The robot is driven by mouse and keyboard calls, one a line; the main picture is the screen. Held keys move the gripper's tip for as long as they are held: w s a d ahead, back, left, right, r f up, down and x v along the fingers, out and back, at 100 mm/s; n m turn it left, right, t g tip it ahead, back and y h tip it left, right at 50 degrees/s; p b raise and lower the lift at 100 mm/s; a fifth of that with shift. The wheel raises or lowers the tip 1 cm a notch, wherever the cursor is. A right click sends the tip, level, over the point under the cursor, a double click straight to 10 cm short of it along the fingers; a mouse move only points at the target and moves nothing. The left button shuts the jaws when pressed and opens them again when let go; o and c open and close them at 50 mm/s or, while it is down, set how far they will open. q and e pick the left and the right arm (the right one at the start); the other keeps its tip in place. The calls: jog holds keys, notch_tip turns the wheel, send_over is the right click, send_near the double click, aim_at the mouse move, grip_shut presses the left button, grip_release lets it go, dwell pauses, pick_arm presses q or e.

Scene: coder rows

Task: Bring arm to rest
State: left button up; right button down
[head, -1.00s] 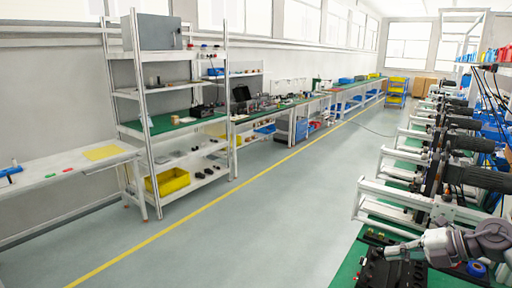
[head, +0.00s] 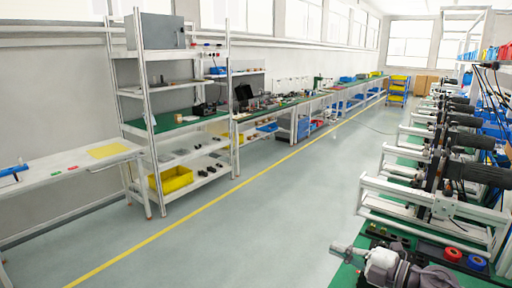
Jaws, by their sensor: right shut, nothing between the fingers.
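My right arm (head: 388,268) shows at the bottom right, grey and white. Its right gripper (head: 338,248) points left, small in the picture, with its fingers together and nothing held. It shows over the left edge of the green-topped bench (head: 346,276). My left gripper is not in view.
A red ring (head: 453,254) and a blue ring (head: 477,262) lie on the bench to the right of my arm. White frames with dark cylinders (head: 480,174) line the bench behind. The grey floor (head: 240,240) to the left is open, with a yellow line. Shelving (head: 180,130) stands beyond.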

jog(key=s+f+m+g+h, duration=0.1)
jog(key=s+f+m+h, duration=0.3)
jog(key=s+f+m, duration=0.2)
jog(key=s+d+f+m+g+h, duration=0.1)
jog(key=s+f+m+g+h, duration=0.1)
jog(key=s+f+m+h, duration=0.3)
jog(key=s+f+m+g+h, duration=0.1)
jog(key=s+f+m+h, duration=0.3)
jog(key=s+f+m, duration=0.5)
jog(key=shift+s+d+f+m, duration=0.1)
jog(key=shift+s+m, duration=0.7)
jog(key=shift+s, duration=0.55)
jog(key=shift+s+d+f+m, duration=0.1)
jog(key=shift+s+m, duration=0.7)
jog(key=shift+s, duration=0.55)
jog(key=s+a+f+g, duration=0.1)
jog(key=s+g, duration=0.3)
jog(key=s, duration=0.5)
notch_tip(320, 180, down, 29)
jog(key=s+g+b, duration=0.1)
jog(key=s+d+f+g+b, duration=0.1)
jog(key=s+d+f, duration=0.2)
jog(key=s+f, duration=1.2)
jog(key=shift+s+f, duration=0.4)
jog(key=shift+s, duration=0.25)
